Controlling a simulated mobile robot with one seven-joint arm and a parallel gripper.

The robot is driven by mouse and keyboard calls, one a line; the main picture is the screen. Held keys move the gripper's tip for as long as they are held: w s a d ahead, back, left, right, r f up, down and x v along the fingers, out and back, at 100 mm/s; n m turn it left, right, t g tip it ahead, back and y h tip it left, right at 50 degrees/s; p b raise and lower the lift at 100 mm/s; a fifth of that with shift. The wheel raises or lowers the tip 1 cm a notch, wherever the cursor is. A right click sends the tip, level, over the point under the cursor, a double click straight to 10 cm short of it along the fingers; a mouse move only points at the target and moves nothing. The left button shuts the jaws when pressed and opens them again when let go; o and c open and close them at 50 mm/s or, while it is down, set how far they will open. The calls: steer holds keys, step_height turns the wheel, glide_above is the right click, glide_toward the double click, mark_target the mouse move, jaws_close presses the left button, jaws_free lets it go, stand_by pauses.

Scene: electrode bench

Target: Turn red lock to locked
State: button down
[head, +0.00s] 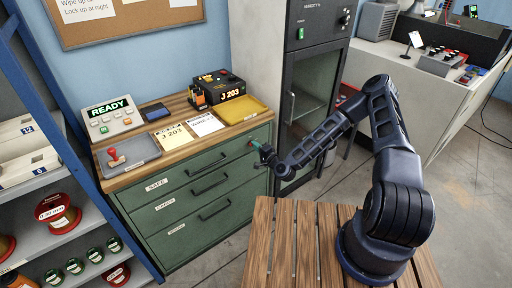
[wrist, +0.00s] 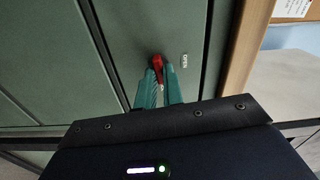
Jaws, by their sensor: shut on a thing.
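The red lock (wrist: 158,64) is a small red turning piece on the green cabinet front, and it shows in the wrist view. A small white label reading OPEN (wrist: 184,60) is beside it. My gripper (wrist: 160,78) has teal fingers that are shut on the red lock. In the head view my gripper (head: 259,150) is at the upper right corner of the green drawer cabinet (head: 150,225), by the top drawer marked SAFE. The lock is too small in that view to read its angle.
A tall grey cabinet (head: 313,80) stands to the right. A slatted wooden surface (head: 287,240) is in front.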

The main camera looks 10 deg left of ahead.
steer(key=shift+m, duration=0.4)
steer(key=c, duration=1.5)
jaws_free()
steer(key=v, duration=1.1)
steer(key=shift+w, duration=0.15)
